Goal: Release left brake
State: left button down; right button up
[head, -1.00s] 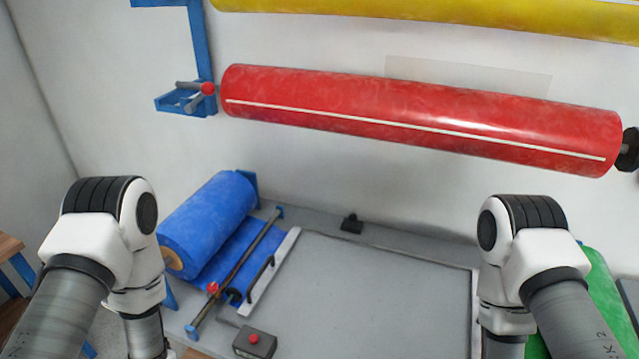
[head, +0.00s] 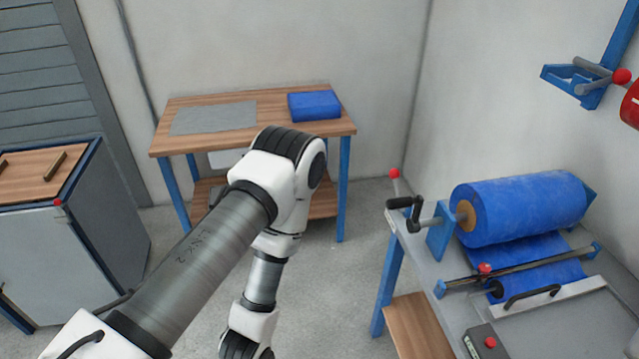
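A lever with a red ball knob (head: 394,174) stands up at the left end of the bench, beside a black crank handle (head: 404,203). The crank is at the left end of the blue roll (head: 522,208). Another red-knobbed lever (head: 622,76) is on the blue wall bracket at the upper right, next to the end of the red roll (head: 632,102). No label shows which lever is the left brake. My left arm crosses the middle of the head view, left of the bench, and its gripper is below the frame. My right gripper is also out of view.
A wooden table (head: 270,104) with a blue block (head: 314,105) stands behind my arm. A grey cabinet (head: 75,245) is at the left. On the bench, a bar with a red knob (head: 484,268) crosses the blue sheet, near a red button box (head: 490,342). Open floor separates cabinet and bench.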

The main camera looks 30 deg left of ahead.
aim_at(517, 206)
jog(key=u, duration=0.4)
jog(key=i+j+u, duration=0.15)
jog(key=u, duration=0.3)
jog(key=i+u, duration=0.35)
jog(key=u, duration=0.15)
jog(key=i+j+u, duration=0.15)
jog(key=i, duration=0.25)
jog(key=i+j+u, duration=0.15)
jog(key=i, duration=0.3)
jog(key=i+z, duration=0.1)
jog(key=z, duration=0.25)
jog(key=i+z, duration=0.1)
jog(key=z, duration=0.25)
jog(key=i+j+z, duration=0.1)
jog(key=z, duration=0.3)
